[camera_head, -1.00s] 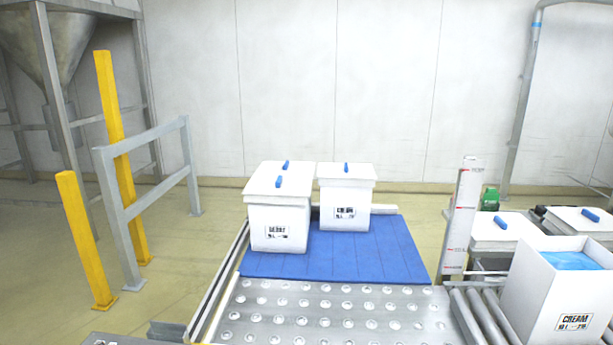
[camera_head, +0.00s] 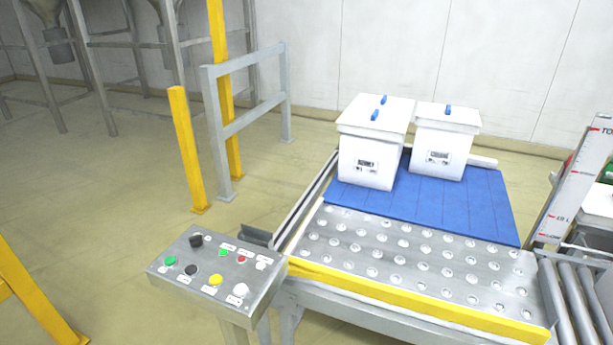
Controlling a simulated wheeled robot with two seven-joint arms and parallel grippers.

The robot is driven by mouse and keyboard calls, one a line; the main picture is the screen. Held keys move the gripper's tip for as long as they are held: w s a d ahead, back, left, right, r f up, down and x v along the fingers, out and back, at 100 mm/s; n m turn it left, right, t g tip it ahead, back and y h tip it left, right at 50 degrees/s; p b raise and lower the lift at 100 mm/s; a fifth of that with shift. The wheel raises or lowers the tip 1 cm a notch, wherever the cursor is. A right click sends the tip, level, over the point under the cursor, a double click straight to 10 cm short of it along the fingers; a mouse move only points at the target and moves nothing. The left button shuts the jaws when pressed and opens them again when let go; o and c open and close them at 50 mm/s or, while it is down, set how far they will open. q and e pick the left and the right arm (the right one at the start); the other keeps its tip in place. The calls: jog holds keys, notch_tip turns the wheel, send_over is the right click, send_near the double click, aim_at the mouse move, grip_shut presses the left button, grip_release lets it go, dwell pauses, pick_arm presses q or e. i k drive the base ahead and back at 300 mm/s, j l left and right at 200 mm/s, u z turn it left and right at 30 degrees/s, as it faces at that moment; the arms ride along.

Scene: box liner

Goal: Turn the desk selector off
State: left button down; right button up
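The control desk (camera_head: 206,316) is a grey metal box with a sloped top on a post, low and left of centre in the head view. Its top carries a black knob (camera_head: 196,241) at the back left, another black knob (camera_head: 191,269) nearer the front, and green, red, yellow and white buttons with small labels. The labels are too small to read. I cannot tell which knob is the selector or how it is set. Neither of my grippers is in view.
A steel ball table (camera_head: 345,247) with a yellow front edge (camera_head: 420,303) adjoins the desk on the right. Two lidded white boxes (camera_head: 367,165) (camera_head: 441,150) stand on a blue mat (camera_head: 470,213). Yellow posts (camera_head: 188,150) and a grey rail (camera_head: 250,119) stand behind. Open floor lies left.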

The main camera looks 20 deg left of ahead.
aim_at(195, 240)
jog(key=u, duration=1.3)
